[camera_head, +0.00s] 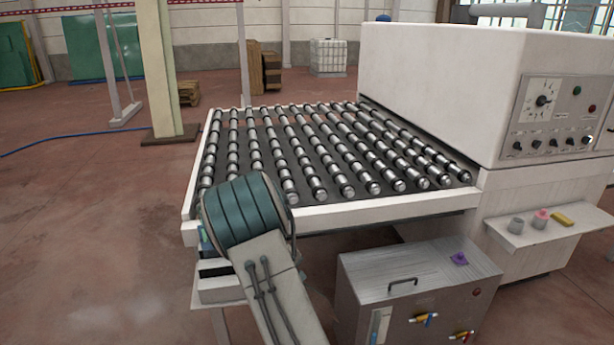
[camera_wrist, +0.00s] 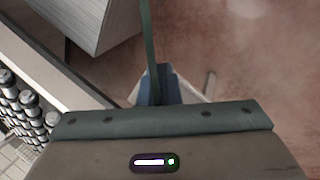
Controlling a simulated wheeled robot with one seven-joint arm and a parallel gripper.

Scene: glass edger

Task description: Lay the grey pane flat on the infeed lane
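The infeed lane (camera_head: 347,190) is a bed of dark rollers with silver rings in a white frame, in the middle of the head view. Its bed looks bare. Its rollers also show at the left of the wrist view (camera_wrist: 28,108). My gripper's teal and grey body (camera_wrist: 160,122) fills the bottom of the wrist view; its fingertips cannot be made out. In the head view my wrist is at the lane's near left corner and hides the gripper. I cannot make out a grey pane for certain. A thin dark green strip (camera_wrist: 148,35) stands beyond the gripper; what it is is unclear.
A white machine housing (camera_head: 440,85) with a control panel (camera_head: 553,112) stands right of the lane. A metal cabinet (camera_head: 415,275) stands below the lane's front. A small shelf (camera_head: 550,232) holds little items. A yellow post (camera_head: 155,70) stands behind left. The floor at left is open.

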